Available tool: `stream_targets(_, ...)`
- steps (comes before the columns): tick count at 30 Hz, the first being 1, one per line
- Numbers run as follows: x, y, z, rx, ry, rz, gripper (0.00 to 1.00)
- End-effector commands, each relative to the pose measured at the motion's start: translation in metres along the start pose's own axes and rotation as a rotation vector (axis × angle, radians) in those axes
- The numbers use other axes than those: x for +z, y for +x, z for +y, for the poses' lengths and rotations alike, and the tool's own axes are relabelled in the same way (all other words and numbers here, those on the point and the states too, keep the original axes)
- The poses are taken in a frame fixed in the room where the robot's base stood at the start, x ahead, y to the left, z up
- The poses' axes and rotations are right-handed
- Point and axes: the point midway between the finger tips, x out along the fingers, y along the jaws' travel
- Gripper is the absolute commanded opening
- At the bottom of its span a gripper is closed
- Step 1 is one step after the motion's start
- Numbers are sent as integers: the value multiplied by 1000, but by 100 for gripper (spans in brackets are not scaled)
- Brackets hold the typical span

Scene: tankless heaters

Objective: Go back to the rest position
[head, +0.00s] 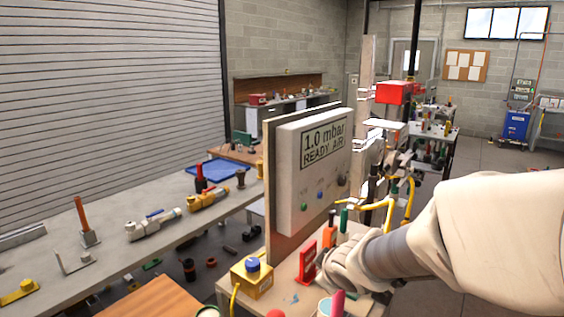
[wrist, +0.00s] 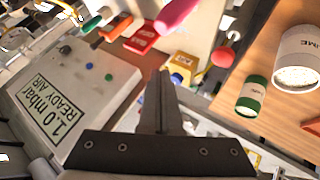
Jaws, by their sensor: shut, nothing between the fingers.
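My gripper (wrist: 161,76) shows in the wrist view with its two dark fingers together and nothing between them. It lies to the right of a white panel (wrist: 100,78) reading "1.0 mbar READY AIR". In the head view my arm comes in from the right, and its end is beside the small bench in front of the same panel (head: 288,190). The fingertips cannot be made out there.
A red block (head: 308,264) and a yellow box with a blue knob (head: 251,283) stand close to my arm's end. A green-and-white bottle (wrist: 252,98) and a white jar (wrist: 297,62) are at right in the wrist view. A long grey bench (head: 105,240) with fittings is at left.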

Motion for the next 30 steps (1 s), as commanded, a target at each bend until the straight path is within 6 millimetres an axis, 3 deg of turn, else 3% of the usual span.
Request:
stream_targets(3,18,-42,18,58,156,-73,0)
stream_targets(8,45,-94,19,84,368,-162,0)
stream_targets(12,65,-138,3,68,548,-224,0)
stream_targets(18,82,-187,-33,-1,752,-279,0)
stream_targets(24,87,-209,-58,-57,843,-303,0)
stream_targets(30,88,-212,-62,-68,855,-309,0)
